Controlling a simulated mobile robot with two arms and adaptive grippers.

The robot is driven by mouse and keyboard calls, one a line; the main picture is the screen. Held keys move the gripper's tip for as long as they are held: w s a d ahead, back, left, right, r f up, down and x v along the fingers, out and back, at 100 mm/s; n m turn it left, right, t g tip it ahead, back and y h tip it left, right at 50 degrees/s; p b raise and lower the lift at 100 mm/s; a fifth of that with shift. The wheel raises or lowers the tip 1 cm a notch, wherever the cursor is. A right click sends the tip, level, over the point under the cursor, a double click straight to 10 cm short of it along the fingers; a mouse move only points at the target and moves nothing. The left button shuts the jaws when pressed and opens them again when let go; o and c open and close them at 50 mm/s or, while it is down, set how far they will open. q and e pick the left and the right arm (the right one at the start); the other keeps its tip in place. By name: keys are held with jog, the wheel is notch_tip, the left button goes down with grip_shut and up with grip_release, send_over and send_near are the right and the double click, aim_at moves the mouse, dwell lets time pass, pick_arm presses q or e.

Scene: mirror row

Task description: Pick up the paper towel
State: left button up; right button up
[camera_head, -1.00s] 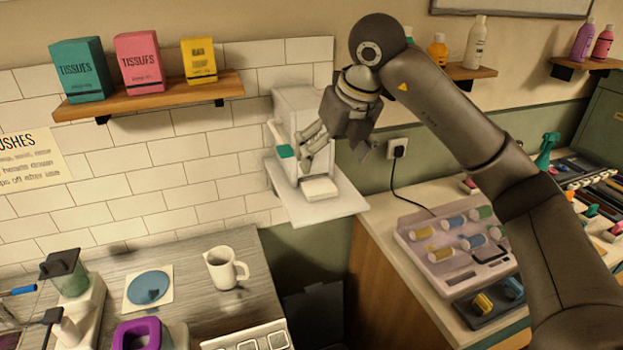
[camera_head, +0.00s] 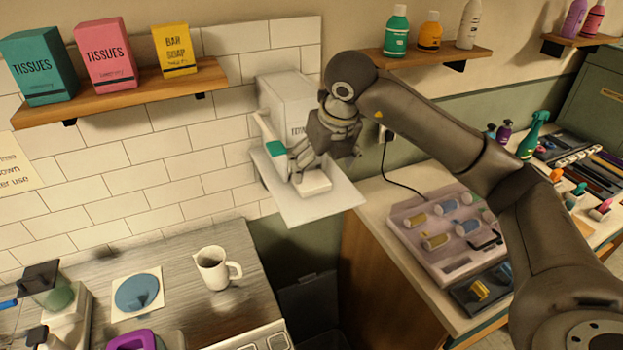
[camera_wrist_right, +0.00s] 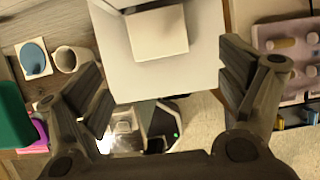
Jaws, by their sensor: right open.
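The paper towel is a pale folded block (camera_head: 314,183) on a white wall shelf (camera_head: 305,208), below a white dispenser box (camera_head: 284,98) with partly hidden lettering. My right gripper (camera_head: 298,164) is at the dispenser's front, close above the block and partly covering both. In the right wrist view the block (camera_wrist_right: 157,33) lies near the shelf's far part. There my open right gripper (camera_wrist_right: 165,72) has its fingers spread to either side of the shelf, with nothing between them. I cannot tell whether they touch anything. My left gripper is not in view.
A teal-tipped white part (camera_head: 275,147) sticks out at the dispenser's left. A white mug (camera_head: 215,268) stands on the counter at lower left. A wooden shelf (camera_head: 110,98) with boxes is at upper left. A rack of rolls (camera_head: 450,235) is on the right counter.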

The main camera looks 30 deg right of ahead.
aim_at(314, 183)
jog(key=shift+w+f, duration=0.3)
jog(key=shift+f, duration=0.2)
jog(key=p+x, duration=0.2)
jog(key=x, duration=0.3)
jog(key=shift+w+f, duration=0.1)
jog(key=shift+f, duration=0.2)
jog(key=shift+w+f, duration=0.1)
jog(key=shift+f, duration=0.1)
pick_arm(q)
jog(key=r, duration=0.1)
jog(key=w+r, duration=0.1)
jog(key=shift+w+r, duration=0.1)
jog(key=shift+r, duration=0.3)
pick_arm(e)
jog(key=c, duration=0.8)
